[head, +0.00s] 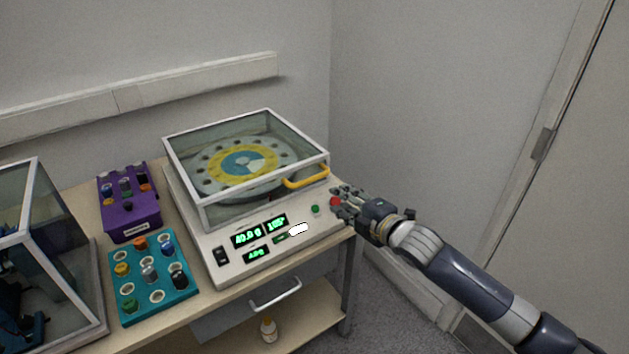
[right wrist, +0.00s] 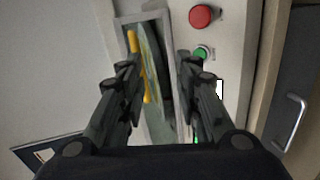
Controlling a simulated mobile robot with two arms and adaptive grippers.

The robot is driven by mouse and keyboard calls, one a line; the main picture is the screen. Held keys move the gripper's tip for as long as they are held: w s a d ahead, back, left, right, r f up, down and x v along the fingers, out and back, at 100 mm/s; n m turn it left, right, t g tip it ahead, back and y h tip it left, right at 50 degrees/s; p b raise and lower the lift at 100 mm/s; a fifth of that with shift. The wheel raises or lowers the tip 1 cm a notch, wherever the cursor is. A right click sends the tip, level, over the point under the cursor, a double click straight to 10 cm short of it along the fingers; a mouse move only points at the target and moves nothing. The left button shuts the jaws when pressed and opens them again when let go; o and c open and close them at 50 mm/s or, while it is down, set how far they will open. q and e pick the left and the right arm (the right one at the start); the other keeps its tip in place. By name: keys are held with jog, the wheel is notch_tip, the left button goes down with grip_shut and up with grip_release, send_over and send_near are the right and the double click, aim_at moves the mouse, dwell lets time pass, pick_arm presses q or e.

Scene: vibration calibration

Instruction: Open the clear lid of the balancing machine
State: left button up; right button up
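The balancing machine (head: 215,262) stands on the bench with its clear lid (head: 185,190) down over a round disc with a yellow and blue centre. The lid has a white frame and a yellow handle (head: 306,177) at its front right. My right gripper (head: 342,204) is open and empty, just right of the machine's front corner by the red button (head: 335,202). In the right wrist view the fingers (right wrist: 160,62) are spread, with the yellow handle (right wrist: 145,85) beyond them, close to the left finger. I cannot tell whether they touch. My left gripper is out of view.
A green button (head: 315,210) and lit displays are on the machine's front panel. A purple box (head: 130,215) and a teal tray (head: 122,312) of weights stand left. A glass-sided case (head: 50,240) is at far left. Walls stand behind and right; a drawer handle (head: 275,294) protrudes below.

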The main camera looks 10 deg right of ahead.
aim_at(316, 179)
jog(key=shift+n+y, duration=0.4)
jog(key=shift+n, duration=0.3)
jog(key=w+a, duration=0.1)
jog(key=w, duration=0.2)
jog(key=w+a+p, duration=0.1)
jog(key=w+a, duration=0.1)
jog(key=w, duration=0.1)
jog(key=w+a+r, duration=0.1)
jog(key=w+a, duration=0.1)
jog(key=w, duration=0.1)
jog(key=shift+w, duration=0.25)
grip_shut()
